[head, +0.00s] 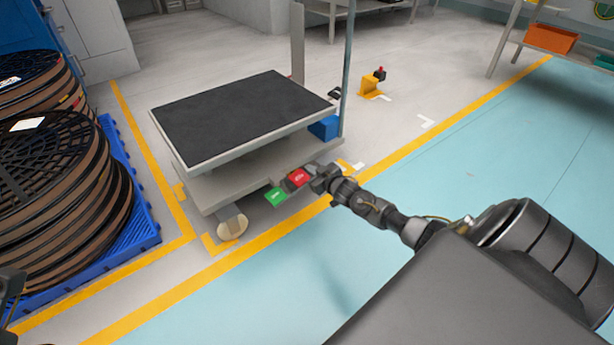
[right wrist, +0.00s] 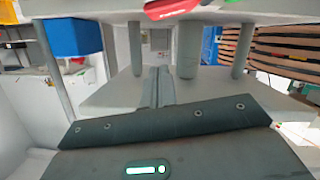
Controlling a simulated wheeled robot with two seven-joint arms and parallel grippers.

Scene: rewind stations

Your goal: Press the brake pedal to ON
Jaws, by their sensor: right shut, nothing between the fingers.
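The brake pedal has a red pad (head: 299,177) and a green pad (head: 275,196), low at the near right side of the wheeled cart (head: 205,185). White lettering on the pads is too small to read surely. My right gripper (head: 314,172) is shut and empty, just right of the red pad. I cannot tell if it touches. In the right wrist view the shut fingers (right wrist: 160,84) point ahead under the cart, and the red pad (right wrist: 178,9) shows at the top edge. Only a dark sliver of my left arm shows at the left edge in the head view.
Large cable reels (head: 60,190) sit on a blue pallet (head: 145,215) at left. A blue box (head: 324,127) is on the cart's lower right. A yellow block with a red knob (head: 371,86) stands on the floor behind. The teal floor (head: 450,170) at right is clear.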

